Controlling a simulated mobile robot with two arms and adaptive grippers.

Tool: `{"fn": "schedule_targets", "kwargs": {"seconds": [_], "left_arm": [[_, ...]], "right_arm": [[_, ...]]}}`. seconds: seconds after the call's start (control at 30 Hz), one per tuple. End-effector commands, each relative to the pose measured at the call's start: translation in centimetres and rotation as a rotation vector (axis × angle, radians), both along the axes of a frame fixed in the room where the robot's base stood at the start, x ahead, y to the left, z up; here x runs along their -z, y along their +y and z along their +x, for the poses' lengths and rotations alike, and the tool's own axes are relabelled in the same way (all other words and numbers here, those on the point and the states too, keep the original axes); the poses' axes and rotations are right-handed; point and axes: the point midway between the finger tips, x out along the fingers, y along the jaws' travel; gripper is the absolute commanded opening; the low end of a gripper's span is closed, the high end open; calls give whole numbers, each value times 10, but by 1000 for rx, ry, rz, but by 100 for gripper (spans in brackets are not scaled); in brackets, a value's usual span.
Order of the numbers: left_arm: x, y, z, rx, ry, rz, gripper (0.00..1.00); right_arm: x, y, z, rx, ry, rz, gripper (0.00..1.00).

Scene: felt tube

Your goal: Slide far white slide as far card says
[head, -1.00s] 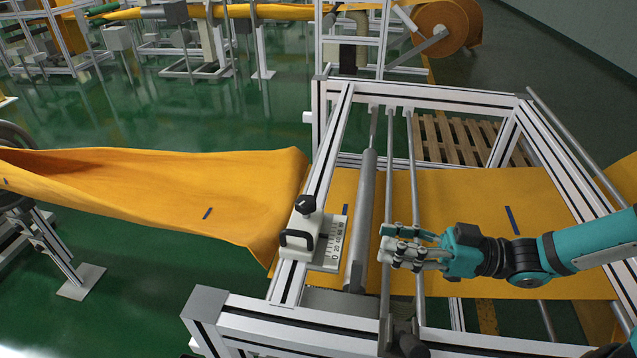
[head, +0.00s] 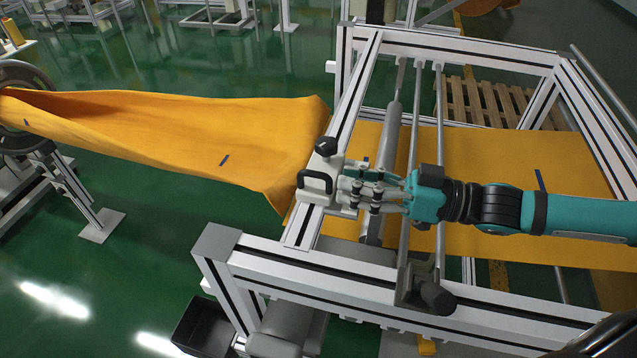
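A white slide (head: 321,172) with a black knob on top and a black U-shaped handle (head: 316,182) sits on the near-left aluminium rail of the frame. My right gripper (head: 352,188) reaches in from the right, its fingertips at the slide's right side. The fingers cover most of the numbered scale plate beside the slide. I cannot tell whether they touch the slide, or whether they are parted or closed. No second white slide and no readable card show. My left gripper is out of view.
Orange felt (head: 170,135) folds in from the left and runs flat under the frame (head: 370,270). A grey roller (head: 389,140) and thin steel rods cross beside the slide. A dark bin (head: 205,325) stands on the green floor at the lower left.

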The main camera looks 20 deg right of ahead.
Motion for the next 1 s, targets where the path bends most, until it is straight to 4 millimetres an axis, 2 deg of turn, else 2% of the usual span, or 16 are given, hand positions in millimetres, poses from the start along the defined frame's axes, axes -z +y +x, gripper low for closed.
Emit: {"fn": "schedule_targets", "kwargs": {"seconds": [0.03,0.1,0.37,0.6,1.0], "left_arm": [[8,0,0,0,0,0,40],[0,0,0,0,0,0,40],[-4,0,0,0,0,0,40],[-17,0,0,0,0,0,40],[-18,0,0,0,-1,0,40]], "right_arm": [[0,5,4,4,-13,6,34],[-3,7,7,5,-6,3,34],[-4,27,18,0,-6,4,34],[-4,45,31,2,-2,4,34],[0,51,34,1,0,1,34]]}}
